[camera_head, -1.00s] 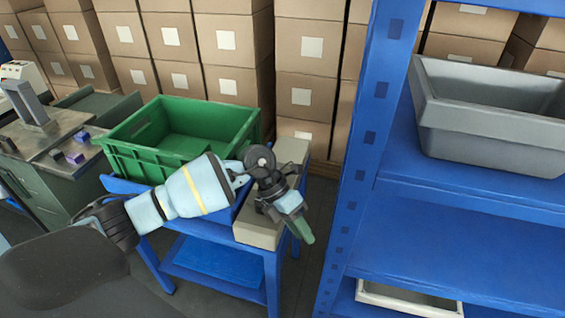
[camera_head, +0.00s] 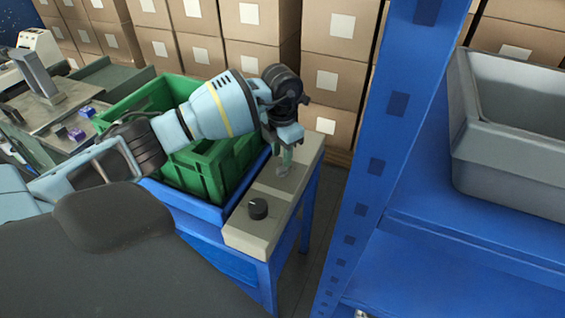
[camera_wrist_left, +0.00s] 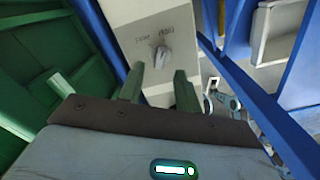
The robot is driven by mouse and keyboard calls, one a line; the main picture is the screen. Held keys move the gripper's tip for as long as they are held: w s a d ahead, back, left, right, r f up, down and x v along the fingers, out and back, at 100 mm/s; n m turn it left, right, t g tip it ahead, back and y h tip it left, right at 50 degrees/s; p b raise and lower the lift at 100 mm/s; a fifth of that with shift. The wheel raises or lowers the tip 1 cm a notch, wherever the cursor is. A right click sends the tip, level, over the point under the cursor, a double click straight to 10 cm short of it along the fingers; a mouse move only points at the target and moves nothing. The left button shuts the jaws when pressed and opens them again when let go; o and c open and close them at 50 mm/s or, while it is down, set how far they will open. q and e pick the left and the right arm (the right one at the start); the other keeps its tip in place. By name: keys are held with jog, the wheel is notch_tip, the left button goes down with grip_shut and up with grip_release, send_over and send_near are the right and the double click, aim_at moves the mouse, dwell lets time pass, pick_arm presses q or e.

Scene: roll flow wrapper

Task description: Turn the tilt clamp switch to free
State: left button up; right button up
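The switch (camera_wrist_left: 160,58) is a small grey knob on a pale panel (camera_wrist_left: 130,20) in the left wrist view. Two words are printed above it, too small to read surely. My left gripper (camera_wrist_left: 158,85) has two green fingers parted with a gap between them. The switch shows beyond the gap, seemingly not touched. In the head view my left gripper (camera_head: 287,157) points down over the far part of the pale panel (camera_head: 262,186), close to a small grey knob (camera_head: 284,171). My right gripper is not in view.
A black round knob (camera_head: 258,208) sits nearer on the same panel. A green crate (camera_head: 207,168) stands left of it on a blue table. A blue rack post (camera_head: 375,160) and a grey bin (camera_head: 500,160) are to the right. Stacked boxes (camera_head: 262,50) stand behind.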

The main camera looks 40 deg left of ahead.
aim_at(282, 167)
pick_arm(q)
jog(key=shift+f, duration=2.05)
jog(key=shift+c, duration=0.2)
grip_shut()
